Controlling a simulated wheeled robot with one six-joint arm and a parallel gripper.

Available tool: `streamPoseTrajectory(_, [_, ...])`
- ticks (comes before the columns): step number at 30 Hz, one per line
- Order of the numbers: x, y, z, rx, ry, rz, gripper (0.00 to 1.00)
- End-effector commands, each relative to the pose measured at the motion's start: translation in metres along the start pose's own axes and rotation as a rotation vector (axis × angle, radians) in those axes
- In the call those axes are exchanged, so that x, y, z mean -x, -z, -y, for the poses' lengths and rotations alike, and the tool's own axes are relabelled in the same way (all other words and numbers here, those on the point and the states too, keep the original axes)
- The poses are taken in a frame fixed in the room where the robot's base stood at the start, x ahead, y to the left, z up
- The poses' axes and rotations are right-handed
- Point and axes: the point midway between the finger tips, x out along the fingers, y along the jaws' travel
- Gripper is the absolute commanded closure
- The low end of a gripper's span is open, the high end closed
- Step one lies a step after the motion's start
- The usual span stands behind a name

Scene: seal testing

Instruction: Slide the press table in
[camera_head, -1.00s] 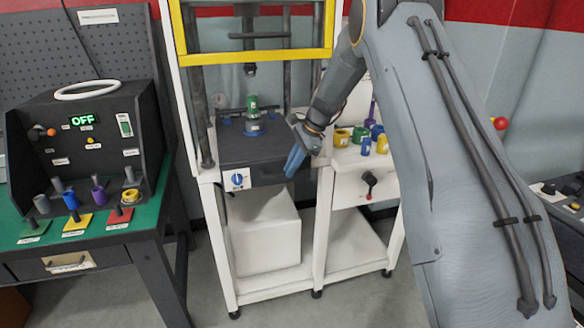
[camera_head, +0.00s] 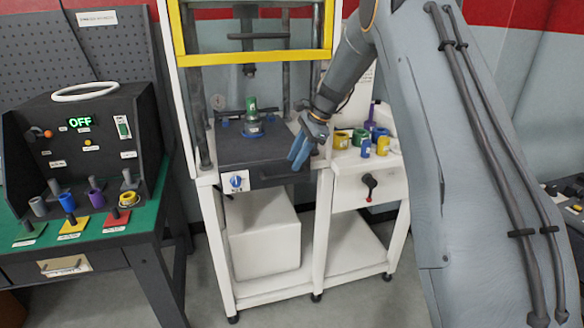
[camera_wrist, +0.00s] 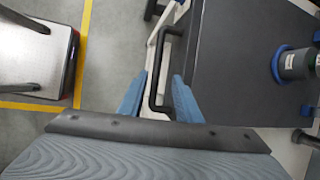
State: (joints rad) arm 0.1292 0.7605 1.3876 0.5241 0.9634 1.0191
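The press table (camera_head: 235,152) is a dark grey slab at the front of the press, with its front edge toward me. In the wrist view, the press table (camera_wrist: 235,75) fills the right side, and its black bar handle (camera_wrist: 155,75) stands out from its edge. My gripper (camera_head: 298,150) is at the table's front right corner. In the wrist view, the blue fingers of my gripper (camera_wrist: 158,97) are apart, with the handle between them in the picture. I cannot tell whether they touch it. A grey and green cylinder (camera_head: 252,120) stands on the table.
The press has a yellow-framed guard (camera_head: 255,56) above. A green-topped bench (camera_head: 145,220) with a control box reading OFF (camera_head: 80,122) stands at left.

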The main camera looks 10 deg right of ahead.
Motion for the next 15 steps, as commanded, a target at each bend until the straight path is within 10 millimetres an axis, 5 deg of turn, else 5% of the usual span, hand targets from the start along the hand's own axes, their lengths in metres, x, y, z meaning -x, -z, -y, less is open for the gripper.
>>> streamPoseTrajectory(6, [0.024, 0.0, 0.001, 0.001, 0.002, -0.001, 0.69])
streamPoseTrajectory(15, [0.033, 0.0, 0.0, 0.0, 0.0, -0.001, 0.69])
